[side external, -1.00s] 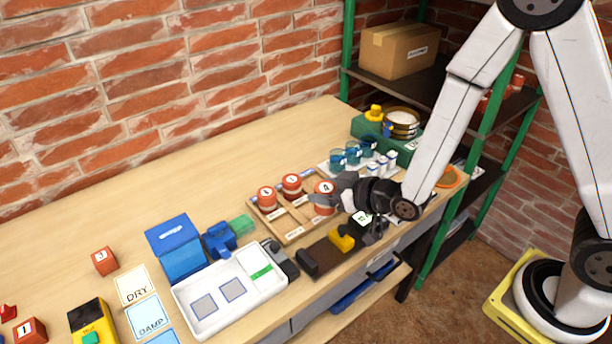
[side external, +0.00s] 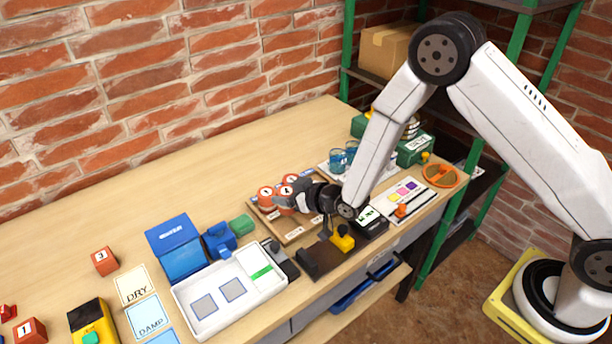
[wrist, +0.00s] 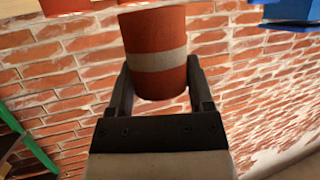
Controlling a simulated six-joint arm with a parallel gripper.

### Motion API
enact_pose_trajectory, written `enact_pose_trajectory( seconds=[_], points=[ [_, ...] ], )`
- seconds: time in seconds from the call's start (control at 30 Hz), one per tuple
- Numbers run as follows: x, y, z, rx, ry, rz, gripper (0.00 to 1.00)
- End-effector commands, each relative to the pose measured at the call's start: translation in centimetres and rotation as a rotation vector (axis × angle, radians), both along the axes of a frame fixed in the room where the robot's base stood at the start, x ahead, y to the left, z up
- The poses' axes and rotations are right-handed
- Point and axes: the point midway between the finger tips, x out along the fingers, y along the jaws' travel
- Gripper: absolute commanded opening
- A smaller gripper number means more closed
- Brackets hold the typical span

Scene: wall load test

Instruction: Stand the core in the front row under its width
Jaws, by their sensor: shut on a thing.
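My gripper (side external: 288,197) is shut on an orange-red core with a pale band (wrist: 158,60). In the wrist view the core sits between the two fingers. In the side view its numbered white top (side external: 286,190) shows, but the fingers partly hide its body. It is over the middle of the wooden rack (side external: 292,239); I cannot tell whether its base touches. Another core (side external: 265,193) stands upright just left of it, and one more (side external: 290,179) is close behind. The rack's front edge carries small white labels, too small to read.
The wood at back left is clear.

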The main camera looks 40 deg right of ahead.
Motion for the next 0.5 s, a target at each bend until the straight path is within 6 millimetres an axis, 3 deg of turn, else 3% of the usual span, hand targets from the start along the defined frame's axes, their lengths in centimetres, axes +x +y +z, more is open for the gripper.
enact_pose_trajectory(
  seconds=[0.5],
  points=[
    [1.1,0.2,-1.3,0.000,-0.001,0.000,0.00]
  ],
)
